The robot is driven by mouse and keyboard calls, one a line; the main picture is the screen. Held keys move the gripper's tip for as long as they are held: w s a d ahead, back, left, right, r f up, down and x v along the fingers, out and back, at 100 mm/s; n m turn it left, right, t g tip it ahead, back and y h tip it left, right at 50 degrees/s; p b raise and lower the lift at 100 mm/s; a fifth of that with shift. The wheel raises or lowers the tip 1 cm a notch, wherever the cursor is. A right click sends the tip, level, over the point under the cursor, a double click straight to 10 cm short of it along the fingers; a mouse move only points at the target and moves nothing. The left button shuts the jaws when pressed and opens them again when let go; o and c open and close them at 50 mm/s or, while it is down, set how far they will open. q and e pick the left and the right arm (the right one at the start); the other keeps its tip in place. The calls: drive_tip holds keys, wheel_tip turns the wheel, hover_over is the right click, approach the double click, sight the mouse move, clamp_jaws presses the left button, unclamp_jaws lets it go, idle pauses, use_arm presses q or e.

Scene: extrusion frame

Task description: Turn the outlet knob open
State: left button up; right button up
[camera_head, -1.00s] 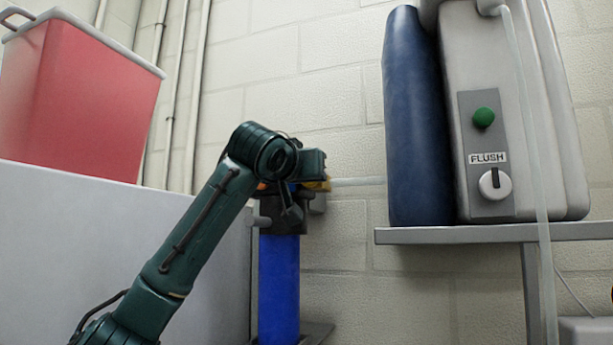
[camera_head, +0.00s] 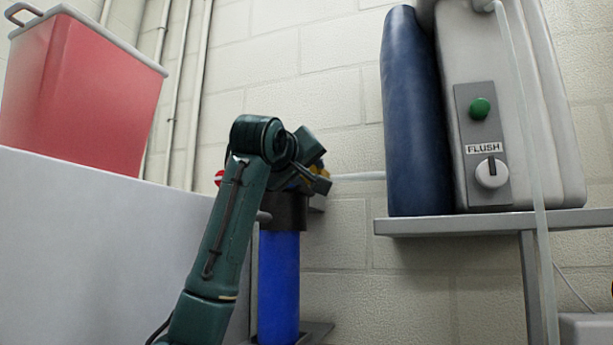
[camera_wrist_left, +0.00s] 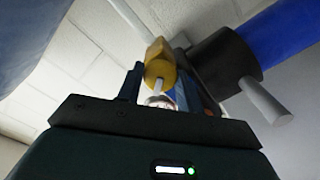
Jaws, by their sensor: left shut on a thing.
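The blue filter canister (camera_head: 279,285) stands upright with a dark cap (camera_head: 283,211) in the head view. A yellow outlet fitting (camera_head: 321,184) sits at the cap's right, with a pale tube running right from it. The fitting (camera_wrist_left: 160,62) also shows in the left wrist view, beside the dark cap (camera_wrist_left: 222,62). My left gripper (camera_head: 306,168) is at the top of the canister. My right gripper is not in view.
A red and white round part (camera_head: 219,178) shows left of the cap. A grey shelf (camera_head: 480,222) at right holds a dark blue cylinder (camera_head: 411,115) and a machine with a FLUSH dial (camera_head: 492,173). A red container (camera_head: 80,95) stands on a white box (camera_head: 100,230) at left.

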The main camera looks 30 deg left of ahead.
use_arm(q)
drive_tip(key=n, duration=1)
drive_tip(key=shift+n, duration=0.5)
drive_tip(key=o, duration=1)
